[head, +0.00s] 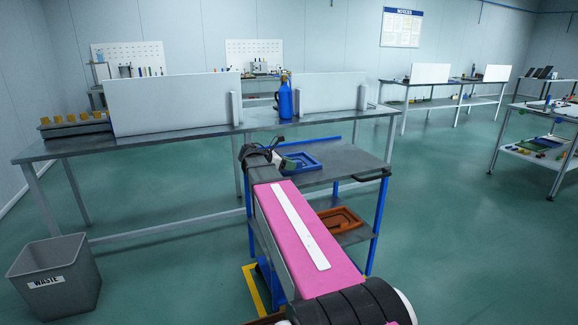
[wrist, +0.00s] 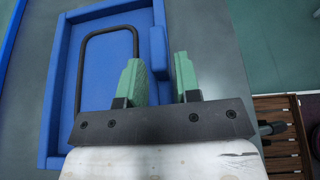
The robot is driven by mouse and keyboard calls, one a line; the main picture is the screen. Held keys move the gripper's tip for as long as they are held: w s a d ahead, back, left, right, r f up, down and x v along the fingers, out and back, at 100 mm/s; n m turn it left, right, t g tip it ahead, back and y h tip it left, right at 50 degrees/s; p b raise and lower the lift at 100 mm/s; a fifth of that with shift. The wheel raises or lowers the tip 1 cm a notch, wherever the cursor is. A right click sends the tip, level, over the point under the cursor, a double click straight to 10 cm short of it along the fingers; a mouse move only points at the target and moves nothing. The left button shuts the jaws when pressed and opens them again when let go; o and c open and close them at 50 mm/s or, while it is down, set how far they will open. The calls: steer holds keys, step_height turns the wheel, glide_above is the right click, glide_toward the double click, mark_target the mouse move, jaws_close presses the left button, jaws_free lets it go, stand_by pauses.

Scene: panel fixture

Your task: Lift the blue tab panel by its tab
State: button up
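The blue tab panel (head: 305,163) lies on the top shelf of the cart in the head view. In the wrist view the blue panel (wrist: 62,90) is a shallow shape with raised walls and a dark loop-shaped outline inside. Its blue tab (wrist: 158,42) stands at the right wall. My gripper (wrist: 158,60) is open, with one green finger on each side of the tab's near end in the picture. I cannot tell whether the fingers touch the tab or how deep they reach.
The cart's grey top (head: 345,158) is bare right of the panel. A long table behind bears a blue bottle (head: 285,98) and white dividers (head: 175,103). A waste bin (head: 55,275) stands at left.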

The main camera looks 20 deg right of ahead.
jaws_close()
steer(key=shift+r, duration=0.15)
